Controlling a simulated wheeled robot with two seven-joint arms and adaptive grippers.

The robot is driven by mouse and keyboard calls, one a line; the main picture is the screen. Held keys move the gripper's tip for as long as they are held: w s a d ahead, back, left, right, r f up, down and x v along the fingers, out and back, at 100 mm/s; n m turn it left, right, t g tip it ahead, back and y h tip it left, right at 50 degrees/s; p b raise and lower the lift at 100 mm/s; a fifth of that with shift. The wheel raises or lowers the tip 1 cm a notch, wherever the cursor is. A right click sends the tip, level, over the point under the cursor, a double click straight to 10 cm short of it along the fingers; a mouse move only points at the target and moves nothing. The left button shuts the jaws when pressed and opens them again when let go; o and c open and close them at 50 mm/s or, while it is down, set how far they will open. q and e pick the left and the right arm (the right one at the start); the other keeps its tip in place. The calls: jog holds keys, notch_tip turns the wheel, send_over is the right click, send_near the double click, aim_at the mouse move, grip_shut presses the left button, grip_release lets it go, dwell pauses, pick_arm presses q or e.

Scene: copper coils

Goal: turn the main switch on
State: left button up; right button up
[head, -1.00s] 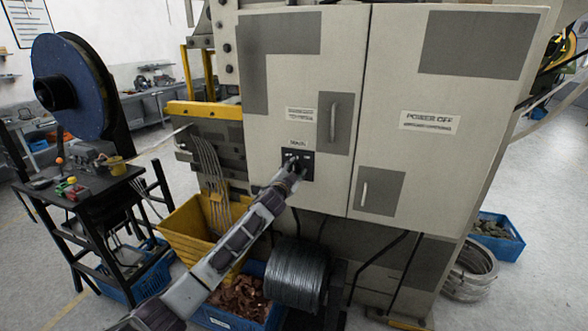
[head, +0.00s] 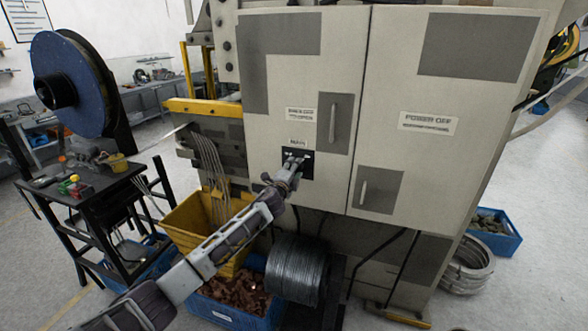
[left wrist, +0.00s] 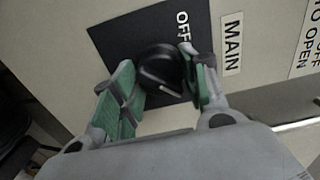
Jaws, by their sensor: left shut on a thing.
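The main switch is a round black knob (left wrist: 162,70) on a dark square plate (head: 308,172) under a "MAIN" label (head: 299,142) on the cabinet's left door. In the left wrist view, a pale line crosses the knob diagonally, its lower right end pointing away from the "OFF" marking (left wrist: 183,27). The other marking is hidden behind my finger. My left gripper (head: 292,164) is at the plate, shut on the knob; in the left wrist view its green-padded fingers (left wrist: 160,84) lie on either side of it. My right gripper is not in view.
The grey cabinet (head: 400,60) has door handles (head: 333,124) and a "POWER OFF" label (head: 428,122). Below my left arm are a yellow bin (head: 190,225), a blue crate (head: 225,318) of copper pieces and a wire coil (head: 298,268). A black table (head: 80,190) stands left.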

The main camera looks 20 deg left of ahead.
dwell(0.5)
pick_arm(q)
jog(key=o, duration=1)
jog(key=shift+o, duration=0.2)
jog(key=shift+s, duration=0.1)
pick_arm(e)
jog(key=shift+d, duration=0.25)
pick_arm(q)
jog(key=shift+s, duration=0.1)
jog(key=s, duration=1.1)
jog(key=shift+s+a, duration=0.2)
jog(key=shift+s, duration=0.1)
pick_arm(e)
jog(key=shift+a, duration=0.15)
